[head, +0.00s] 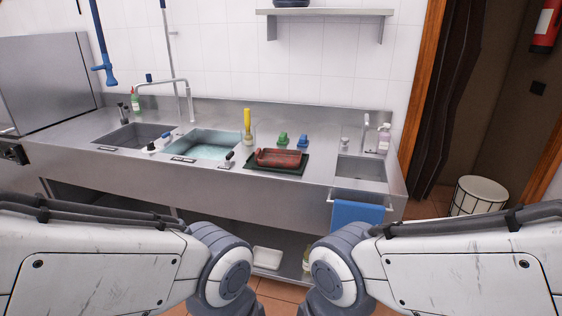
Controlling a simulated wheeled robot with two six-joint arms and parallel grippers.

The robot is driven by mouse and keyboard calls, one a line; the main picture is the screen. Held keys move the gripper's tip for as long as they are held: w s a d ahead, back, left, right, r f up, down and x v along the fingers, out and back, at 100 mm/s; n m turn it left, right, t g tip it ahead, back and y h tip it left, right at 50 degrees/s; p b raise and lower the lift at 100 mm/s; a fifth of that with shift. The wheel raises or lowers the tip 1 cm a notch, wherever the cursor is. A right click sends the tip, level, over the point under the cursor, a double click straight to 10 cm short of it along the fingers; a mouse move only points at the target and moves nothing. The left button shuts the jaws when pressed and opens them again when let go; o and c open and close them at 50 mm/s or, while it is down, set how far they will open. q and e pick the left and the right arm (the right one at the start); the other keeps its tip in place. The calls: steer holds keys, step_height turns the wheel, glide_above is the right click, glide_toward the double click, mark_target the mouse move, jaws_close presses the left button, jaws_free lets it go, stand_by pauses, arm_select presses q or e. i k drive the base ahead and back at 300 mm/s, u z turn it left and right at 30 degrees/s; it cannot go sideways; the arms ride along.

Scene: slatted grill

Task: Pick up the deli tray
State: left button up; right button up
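A dark, shallow tray (297,172), which looks like the deli tray, lies on the steel counter right of the water-filled sink. A reddish-brown, long object (281,156) rests on it and hides most of its surface. My two arms come in from the left and right at the bottom of the head view. Neither gripper can be seen, and nothing of mine touches the tray.
A blue towel (356,213) hangs in front. A white tray (267,258) lies below the counter.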

mark_target(269, 157)
steer(key=u, duration=0.4)
steer(key=i, duration=0.7)
steer(key=u, duration=0.55)
steer(key=i, duration=0.9)
steer(key=z, duration=0.4)
steer(key=i, duration=0.95)
steer(key=z, duration=0.5)
